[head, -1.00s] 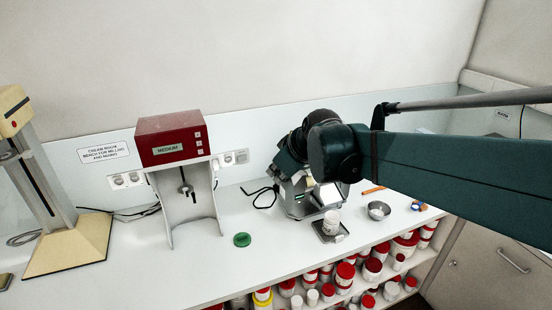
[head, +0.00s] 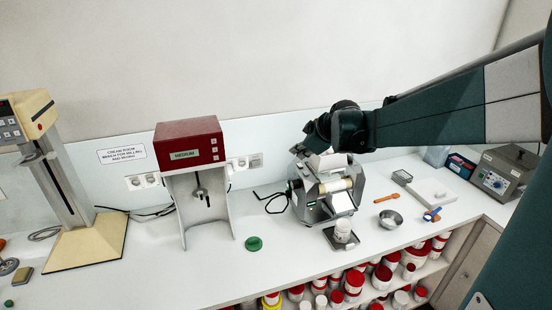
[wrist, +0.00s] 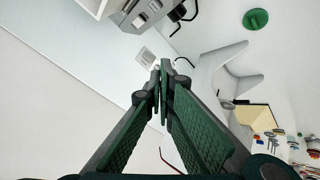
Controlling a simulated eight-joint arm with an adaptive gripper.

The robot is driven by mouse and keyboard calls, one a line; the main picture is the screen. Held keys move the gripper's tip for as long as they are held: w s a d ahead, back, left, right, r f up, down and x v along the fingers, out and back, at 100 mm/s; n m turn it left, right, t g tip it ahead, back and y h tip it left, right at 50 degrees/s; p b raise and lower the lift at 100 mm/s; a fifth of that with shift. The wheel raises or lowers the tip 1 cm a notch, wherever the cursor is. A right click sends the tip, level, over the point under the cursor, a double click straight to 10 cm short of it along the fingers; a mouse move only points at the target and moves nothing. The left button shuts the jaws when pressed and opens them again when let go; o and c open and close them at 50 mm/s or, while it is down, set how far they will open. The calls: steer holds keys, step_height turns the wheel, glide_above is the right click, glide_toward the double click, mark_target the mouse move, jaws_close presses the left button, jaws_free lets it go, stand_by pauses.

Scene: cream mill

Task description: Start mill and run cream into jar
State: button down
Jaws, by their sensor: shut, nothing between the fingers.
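The grey mill (head: 328,190), with pale rollers and a sloping white front plate, stands on the bench right of centre in the head view. Part of it shows at the top of the wrist view (wrist: 148,12). The white jar (head: 343,229) stands upright on a dark plate (head: 329,238) in front of the mill. I cannot see inside it. A green lid (head: 254,243) lies on the bench to the left and also shows in the wrist view (wrist: 256,18). My gripper (wrist: 161,70) is shut and empty. In the head view my wrist is above and behind the mill; the fingertips are unclear there.
A red-topped mixer marked MEDIUM (head: 188,141) stands left of the mill. A metal bowl (head: 390,218), an orange spatula (head: 386,198) and a control box (head: 502,172) are to the right. Wall sockets (head: 244,162) are behind. Shelves of red-lidded jars lie below the front edge.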

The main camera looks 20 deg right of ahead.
steer(key=n, duration=0.2)
glide_above(306, 173)
steer(key=a, duration=0.1)
steer(key=shift+a+f+p, duration=0.1)
steer(key=shift+f+p, duration=0.35)
steer(key=shift+f, duration=0.2)
steer(key=shift+f+b, duration=2.3)
steer(key=shift+f, duration=1.95)
steer(key=shift+f, duration=0.2)
steer(key=shift+f+b, duration=0.2)
steer(key=shift+b, duration=0.15)
steer(key=shift+f, duration=0.4)
steer(key=shift+r, duration=0.85)
